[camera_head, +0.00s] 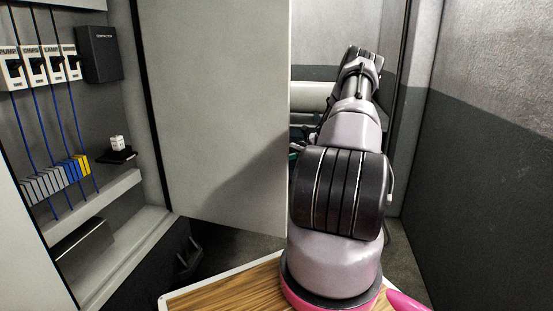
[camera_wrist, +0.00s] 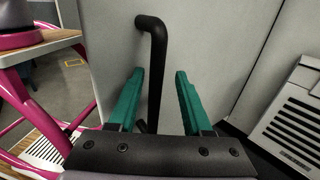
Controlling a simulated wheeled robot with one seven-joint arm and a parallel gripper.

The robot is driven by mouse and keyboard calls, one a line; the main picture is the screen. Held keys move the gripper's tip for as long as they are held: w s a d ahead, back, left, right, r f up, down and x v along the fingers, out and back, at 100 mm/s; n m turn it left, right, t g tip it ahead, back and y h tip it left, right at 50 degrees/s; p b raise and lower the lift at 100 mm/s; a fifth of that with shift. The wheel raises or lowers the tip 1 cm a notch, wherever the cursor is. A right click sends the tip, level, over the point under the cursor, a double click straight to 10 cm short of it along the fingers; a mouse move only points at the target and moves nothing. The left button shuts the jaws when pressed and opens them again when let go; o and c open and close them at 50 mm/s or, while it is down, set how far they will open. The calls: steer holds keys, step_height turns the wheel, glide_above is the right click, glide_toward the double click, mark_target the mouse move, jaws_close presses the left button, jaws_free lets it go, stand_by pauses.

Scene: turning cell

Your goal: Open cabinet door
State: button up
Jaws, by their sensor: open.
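The cabinet door (camera_head: 215,110) stands swung open beside the electrical cabinet (camera_head: 70,130) at the left of the head view, so the cabinet's inside shows. In the wrist view, the door's pale panel (camera_wrist: 110,50) carries a black bar handle (camera_wrist: 156,55) with a bent end. My gripper (camera_wrist: 159,74) has teal fingers, spread open. The handle runs between them, nearer the left finger; I cannot tell whether it touches. In the head view my gripper is mostly hidden behind the door's free edge and my arm.
Inside the cabinet are switches (camera_head: 38,66), blue wires and terminal blocks (camera_head: 55,183). A grey wall (camera_head: 490,150) stands close on the right. A vented panel (camera_wrist: 290,125) is at the right of the wrist view. Some dark floor (camera_head: 230,242) shows below the door.

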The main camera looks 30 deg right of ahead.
steer(key=w+d, duration=0.2)
steer(key=d, duration=0.8)
steer(key=shift+d, duration=0.35)
